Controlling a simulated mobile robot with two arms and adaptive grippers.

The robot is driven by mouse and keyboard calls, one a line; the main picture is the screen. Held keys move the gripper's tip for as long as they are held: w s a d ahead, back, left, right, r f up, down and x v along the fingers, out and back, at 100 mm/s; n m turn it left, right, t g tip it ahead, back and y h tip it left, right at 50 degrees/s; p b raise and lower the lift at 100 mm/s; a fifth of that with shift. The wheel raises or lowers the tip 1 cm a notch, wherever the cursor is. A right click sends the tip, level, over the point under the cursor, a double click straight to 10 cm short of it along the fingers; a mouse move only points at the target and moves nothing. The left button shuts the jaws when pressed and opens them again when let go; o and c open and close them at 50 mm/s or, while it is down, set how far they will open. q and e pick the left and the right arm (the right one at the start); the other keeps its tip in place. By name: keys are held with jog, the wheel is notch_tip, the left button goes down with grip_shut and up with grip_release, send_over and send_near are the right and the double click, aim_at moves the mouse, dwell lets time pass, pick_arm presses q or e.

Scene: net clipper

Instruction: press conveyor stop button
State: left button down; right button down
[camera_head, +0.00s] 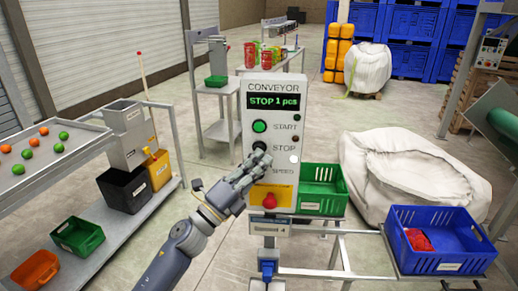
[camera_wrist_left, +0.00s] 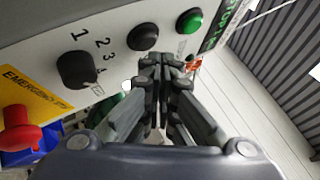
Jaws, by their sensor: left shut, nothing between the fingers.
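The grey conveyor control box (camera_head: 283,110) faces me, with a display reading "STOP 1 pcs". The black stop button (camera_head: 259,145) sits below the green start button (camera_head: 260,126). My left gripper (camera_head: 261,158) is shut and empty. Its tips cover the lower edge of the stop button in the head view. In the left wrist view the shut fingertips (camera_wrist_left: 165,62) are just beside and below the black stop button (camera_wrist_left: 143,37); I cannot tell whether they touch. The green start button (camera_wrist_left: 189,21) is farther right. My right gripper is not in view.
Below are a speed knob (camera_wrist_left: 76,70) and a red emergency button (camera_head: 269,201) on yellow. A green bin (camera_head: 322,190) and a blue crate (camera_head: 440,240) stand to the right. A sorting table (camera_head: 50,160) with fruit stands left. A white sack (camera_head: 400,175) lies behind.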

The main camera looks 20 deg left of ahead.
pick_arm(q)
jog(key=shift+s, duration=0.1)
jog(key=s, duration=0.3)
jog(key=s+d, duration=0.1)
jog(key=s, duration=0.1)
jog(key=shift+p, duration=0.35)
dwell(0.6)
